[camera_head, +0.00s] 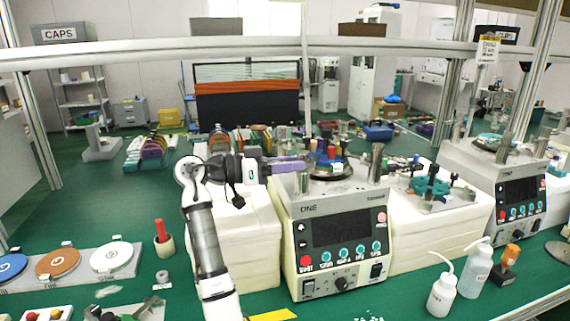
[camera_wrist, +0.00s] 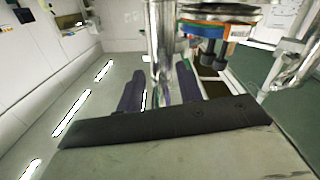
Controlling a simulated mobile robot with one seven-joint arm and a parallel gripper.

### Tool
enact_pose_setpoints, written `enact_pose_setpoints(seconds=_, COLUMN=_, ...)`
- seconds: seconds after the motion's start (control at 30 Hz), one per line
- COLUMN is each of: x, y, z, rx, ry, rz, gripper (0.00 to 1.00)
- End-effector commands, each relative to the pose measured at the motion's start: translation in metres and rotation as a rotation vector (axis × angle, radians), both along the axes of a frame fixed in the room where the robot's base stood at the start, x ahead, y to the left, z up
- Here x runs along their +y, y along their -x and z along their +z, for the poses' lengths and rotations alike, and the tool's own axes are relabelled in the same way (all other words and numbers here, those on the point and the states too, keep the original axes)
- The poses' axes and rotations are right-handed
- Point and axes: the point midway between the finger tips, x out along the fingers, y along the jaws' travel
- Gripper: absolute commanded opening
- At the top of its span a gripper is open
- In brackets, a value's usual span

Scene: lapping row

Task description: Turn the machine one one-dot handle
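Machine one (camera_head: 340,232), a white box marked ONE with a dark screen, stands at the centre of the head view. Its round plate (camera_head: 331,171) carries several coloured pieces. Upright metal posts stand around the plate, one at the front left (camera_head: 302,184) and one at the right (camera_head: 377,163). I cannot make out a one-dot mark on any handle. My gripper (camera_head: 301,163) reaches in from the left, level with the plate. In the wrist view its dark purple fingers (camera_wrist: 160,90) are apart, with a shiny metal post (camera_wrist: 161,40) showing between them. Contact is not clear.
A white block (camera_head: 245,240) stands left of the machine, under my gripper. Machine two (camera_head: 497,185) is at the right, with a green fixture (camera_head: 430,186) between. A metal rail (camera_head: 250,47) crosses overhead. White bottles (camera_head: 441,293) stand at the front right.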

Motion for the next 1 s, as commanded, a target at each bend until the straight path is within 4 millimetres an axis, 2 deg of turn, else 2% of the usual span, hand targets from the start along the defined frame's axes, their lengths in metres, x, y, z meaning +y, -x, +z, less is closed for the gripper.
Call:
enact_pose_setpoints(seconds=0.37, x=0.009, y=0.002, z=-0.001, rx=-0.001, ry=0.003, rz=0.007, gripper=0.37)
enact_pose_setpoints(seconds=0.47, x=0.023, y=0.006, z=-0.002, rx=0.000, ry=0.004, rz=0.009, gripper=0.37)
enact_pose_setpoints(seconds=0.8, x=0.095, y=0.029, z=-0.001, rx=-0.001, ry=0.004, rz=0.006, gripper=0.37)
enact_pose_setpoints(seconds=1.0, x=0.123, y=0.039, z=-0.001, rx=0.000, ry=0.001, rz=0.003, gripper=0.37)
